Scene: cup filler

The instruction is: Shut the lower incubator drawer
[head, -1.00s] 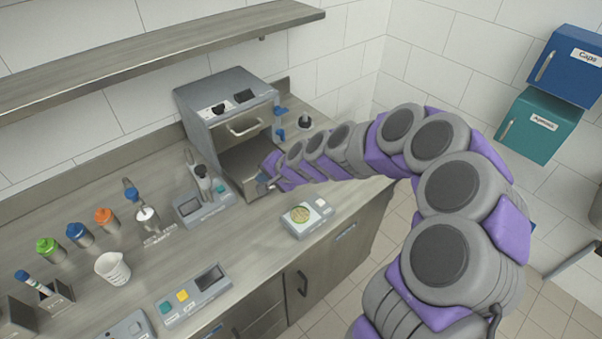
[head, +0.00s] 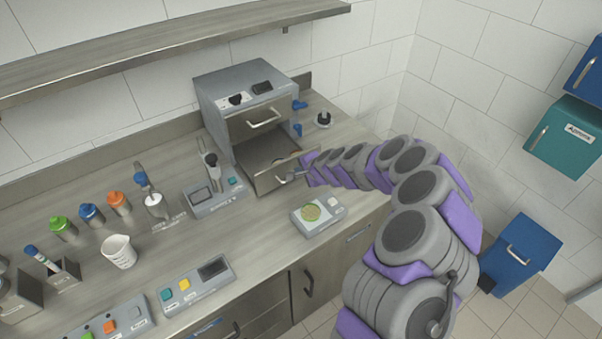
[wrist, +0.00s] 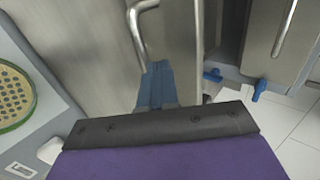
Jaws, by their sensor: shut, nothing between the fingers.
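The incubator (head: 215,105) is a grey box on the bench. Its upper drawer (head: 262,118) is shut. Its lower drawer (head: 268,180) stands open, with its front pulled out toward the bench edge and a round dark patch inside. My gripper (head: 288,177) is shut and empty, close to the lower drawer's front and its handle. In the wrist view, the blue fingers (wrist: 156,86) point at the drawer front (wrist: 172,35), just below the curved handle (wrist: 138,25). I cannot tell whether they touch it.
A scale with a green-yellow dish (head: 312,213) sits right in front of the drawer; it also shows in the wrist view (wrist: 15,95). Blue knobs (head: 298,105) are on the incubator's right side. A shelf (head: 150,50) hangs above.

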